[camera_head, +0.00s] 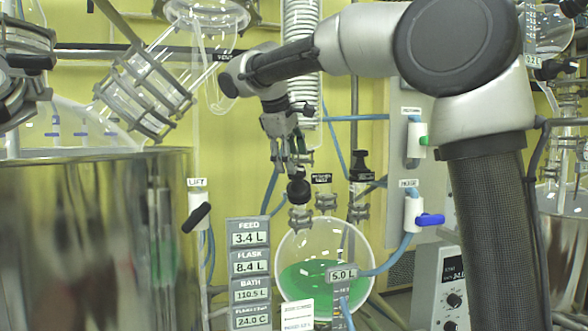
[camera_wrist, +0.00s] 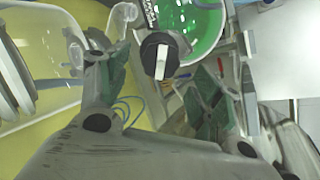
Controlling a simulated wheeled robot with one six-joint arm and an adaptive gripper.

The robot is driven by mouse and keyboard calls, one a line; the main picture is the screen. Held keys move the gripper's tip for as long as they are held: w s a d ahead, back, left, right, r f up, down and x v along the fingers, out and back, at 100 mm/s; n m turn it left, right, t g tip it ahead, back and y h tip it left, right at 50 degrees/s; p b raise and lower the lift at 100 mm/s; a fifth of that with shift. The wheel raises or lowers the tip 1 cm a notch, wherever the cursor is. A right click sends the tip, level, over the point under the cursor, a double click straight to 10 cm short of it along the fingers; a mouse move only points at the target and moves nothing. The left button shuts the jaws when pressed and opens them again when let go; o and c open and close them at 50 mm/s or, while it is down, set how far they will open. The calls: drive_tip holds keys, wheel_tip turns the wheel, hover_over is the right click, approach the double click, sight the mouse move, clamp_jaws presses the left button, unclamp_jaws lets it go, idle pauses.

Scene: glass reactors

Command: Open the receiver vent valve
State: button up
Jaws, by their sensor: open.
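The receiver flask (camera_head: 325,245) is a round glass vessel holding green liquid, in the lower middle of the head view. A black valve knob (camera_head: 298,190) stands on a fitting at its top left, beside a small dark label (camera_head: 321,178) too small to read surely. In the wrist view the knob (camera_wrist: 160,58) is round and black with a pale bar across it, roughly upright in the picture. My gripper (camera_head: 290,168) points down just above the knob. In the wrist view its open fingers (camera_wrist: 160,72) lie either side of the knob, with gaps; contact is not visible.
A black-topped valve (camera_head: 360,165) stands right of the knob. A white valve with a blue handle (camera_head: 415,213) is on the panel further right. A lift valve with black handle (camera_head: 199,213) and display stack (camera_head: 249,270) stand left. A coiled glass column (camera_head: 301,50) rises behind my gripper.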

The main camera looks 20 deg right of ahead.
drive_tip(key=v, duration=0.7)
drive_tip(key=shift+r, duration=0.2)
drive_tip(key=shift+s, duration=0.1)
